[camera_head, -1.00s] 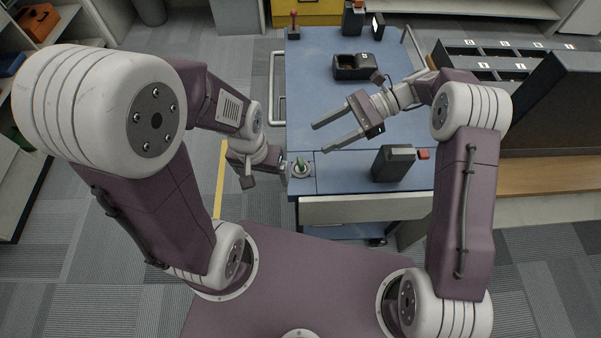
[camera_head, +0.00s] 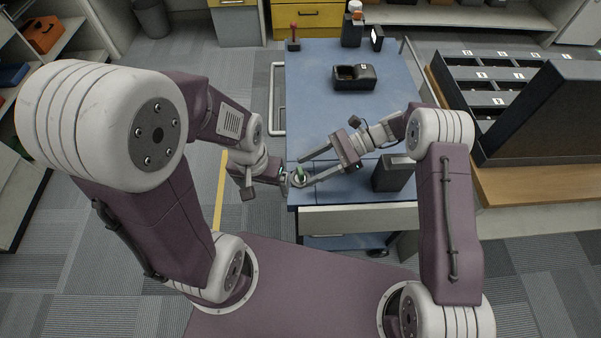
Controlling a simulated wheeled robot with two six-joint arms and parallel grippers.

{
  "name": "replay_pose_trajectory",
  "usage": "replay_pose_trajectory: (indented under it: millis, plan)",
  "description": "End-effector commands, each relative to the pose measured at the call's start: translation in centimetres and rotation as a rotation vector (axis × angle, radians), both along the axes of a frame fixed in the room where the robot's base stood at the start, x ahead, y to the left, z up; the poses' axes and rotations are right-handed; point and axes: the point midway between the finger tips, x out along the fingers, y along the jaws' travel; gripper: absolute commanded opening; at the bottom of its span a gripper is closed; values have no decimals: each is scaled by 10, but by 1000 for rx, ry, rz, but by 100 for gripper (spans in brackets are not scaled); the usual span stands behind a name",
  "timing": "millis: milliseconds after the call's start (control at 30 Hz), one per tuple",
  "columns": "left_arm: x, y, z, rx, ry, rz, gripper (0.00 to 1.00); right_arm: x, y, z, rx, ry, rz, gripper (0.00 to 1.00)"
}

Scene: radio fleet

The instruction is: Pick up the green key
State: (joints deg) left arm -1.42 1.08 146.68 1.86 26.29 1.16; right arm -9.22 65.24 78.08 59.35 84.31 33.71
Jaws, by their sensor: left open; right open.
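The green key (camera_head: 300,174) stands on a round pale base at the front left corner of the blue cart top (camera_head: 330,95). My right gripper (camera_head: 297,172) is open and reaches in from the right. Its two fingers point left, one behind the key and one in front of it, and partly hide the base. I cannot tell whether they touch the key. My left gripper (camera_head: 284,178) is open at the cart's left edge, just left of the key, seen mostly from the side.
A dark upright box (camera_head: 393,174) stands near the cart's front right, beside my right arm. A black holder (camera_head: 354,77) lies farther back. A red-topped stick (camera_head: 294,36) stands at the back left. A black compartment rack (camera_head: 490,85) is to the right. The cart's middle is clear.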

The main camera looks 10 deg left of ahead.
Motion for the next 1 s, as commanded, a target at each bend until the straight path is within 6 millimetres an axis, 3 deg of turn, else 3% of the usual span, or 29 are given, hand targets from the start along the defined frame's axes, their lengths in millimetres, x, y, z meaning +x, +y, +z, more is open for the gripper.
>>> replay_pose_trajectory:
  millis: [167,367,600,1000]
  plan:
    - [0,0,2,0,0,0,91,-16,25,-11,0,2,2,58]
    - [0,0,2,0,0,0,91,-17,27,-13,-2,1,1,58]
    - [0,0,2,0,0,0,91,-17,27,-13,-1,1,1,0]
    - [0,0,12,0,0,0,91,-17,26,-2,0,1,0,0]
